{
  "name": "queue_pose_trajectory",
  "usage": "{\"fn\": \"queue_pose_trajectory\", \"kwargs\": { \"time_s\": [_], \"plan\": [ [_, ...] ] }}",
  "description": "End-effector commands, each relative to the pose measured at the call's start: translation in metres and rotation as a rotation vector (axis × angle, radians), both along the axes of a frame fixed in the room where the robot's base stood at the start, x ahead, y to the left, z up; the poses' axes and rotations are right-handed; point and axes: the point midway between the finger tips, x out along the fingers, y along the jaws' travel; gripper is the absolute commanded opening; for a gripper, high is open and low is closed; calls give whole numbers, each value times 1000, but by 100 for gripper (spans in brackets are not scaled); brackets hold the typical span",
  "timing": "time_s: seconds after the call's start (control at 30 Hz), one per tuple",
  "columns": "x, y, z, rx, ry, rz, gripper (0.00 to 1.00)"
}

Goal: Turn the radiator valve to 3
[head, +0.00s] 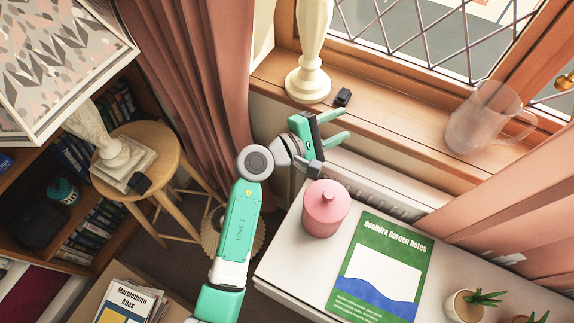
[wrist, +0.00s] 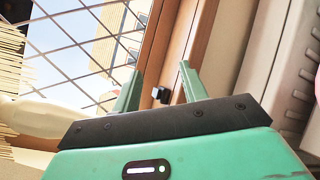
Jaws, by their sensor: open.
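The white radiator (head: 385,193) stands below the window sill, behind the desk; part of it also shows at the right of the wrist view (wrist: 303,95). I cannot make out its valve or any numbers for certain. A small grey part (head: 314,168) shows near the radiator's left end, under my gripper; I cannot tell whether it is the valve. My gripper (head: 346,121) is open and empty, its green fingers pointing right along the sill's front edge in the head view. In the wrist view the gripper (wrist: 159,72) has its fingers well apart, with nothing held.
A small black object (head: 343,97) lies on the sill (head: 395,122) beside a cream lamp base (head: 308,83). A glass jug (head: 480,120) stands further right. The desk (head: 290,262) holds a pink jar (head: 326,209) and a green book (head: 380,265). A curtain (head: 190,90) hangs at left.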

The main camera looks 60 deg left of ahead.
Motion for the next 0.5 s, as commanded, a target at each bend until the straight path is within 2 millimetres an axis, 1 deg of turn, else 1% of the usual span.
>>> {"fn": "queue_pose_trajectory", "kwargs": {
  "time_s": [0.03,0.07,0.1,0.2,0.3,0.33,0.4,0.5],
  "plan": [
    [-28,26,-74,-198,-18,50,43],
    [-45,38,-100,-318,-41,77,43],
    [-66,52,-131,-466,-76,112,43],
    [-111,75,-187,-747,-166,183,43],
    [-137,86,-214,-903,-233,222,43],
    [-141,88,-217,-927,-244,228,43],
    [-146,89,-219,-957,-259,234,43],
    [-144,90,-218,-960,-261,233,43]
  ]
}}
